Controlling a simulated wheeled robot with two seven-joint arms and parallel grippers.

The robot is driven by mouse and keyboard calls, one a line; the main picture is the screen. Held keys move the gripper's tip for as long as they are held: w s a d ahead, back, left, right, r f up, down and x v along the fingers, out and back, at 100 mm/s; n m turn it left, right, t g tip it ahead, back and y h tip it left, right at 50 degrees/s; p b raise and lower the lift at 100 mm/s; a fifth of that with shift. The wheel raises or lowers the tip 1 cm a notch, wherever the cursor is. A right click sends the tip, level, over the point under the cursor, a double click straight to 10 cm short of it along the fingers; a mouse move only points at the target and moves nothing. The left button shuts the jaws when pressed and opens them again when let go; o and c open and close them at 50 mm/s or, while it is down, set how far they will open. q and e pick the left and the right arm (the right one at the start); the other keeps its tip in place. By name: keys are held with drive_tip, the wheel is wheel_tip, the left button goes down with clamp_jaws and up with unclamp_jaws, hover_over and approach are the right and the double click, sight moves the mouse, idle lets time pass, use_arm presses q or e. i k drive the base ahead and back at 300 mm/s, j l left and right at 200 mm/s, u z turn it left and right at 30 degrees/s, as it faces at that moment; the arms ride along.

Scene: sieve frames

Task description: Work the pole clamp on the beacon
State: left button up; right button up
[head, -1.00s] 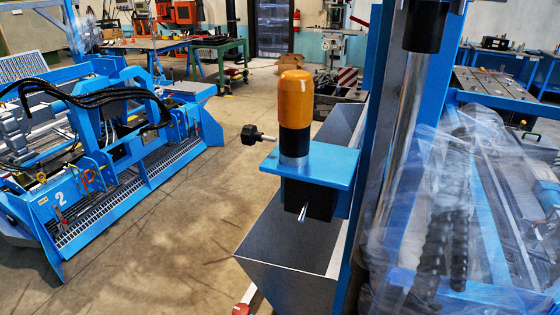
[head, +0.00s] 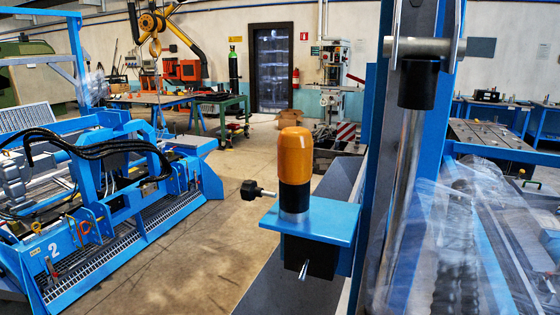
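The beacon (head: 292,158) has an orange dome on a black collar and a pale base. It stands upright on a blue bracket plate (head: 325,220) beside a tall blue upright (head: 371,150). A black knob (head: 251,190) on a short stem sticks out to the left of the beacon, just above the plate. It looks like the pole clamp's handle, but I cannot be sure. A black block (head: 312,258) with a metal pin (head: 304,269) sits under the plate. Neither of my grippers is in view.
A blue machine marked 2 (head: 110,230) stands at the left with open floor (head: 195,255) before the bracket. A grey hopper (head: 285,288) lies below the plate. A plastic-wrapped machine (head: 470,240) fills the right. Benches (head: 220,122) stand behind.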

sight(250, 190)
drive_tip(key=j+z, duration=0.25)
drive_tip(key=z, duration=0.2)
drive_tip(key=j+z, duration=0.3)
drive_tip(key=z, duration=0.15)
drive_tip(key=j+z, duration=0.1)
drive_tip(key=j, duration=0.35)
drive_tip(key=k+j, duration=0.15)
drive_tip(key=j, duration=0.25)
drive_tip(key=j+z, duration=0.15)
drive_tip(key=j, duration=0.3)
drive_tip(key=k+j+z, duration=0.1)
drive_tip(key=j, duration=0.3)
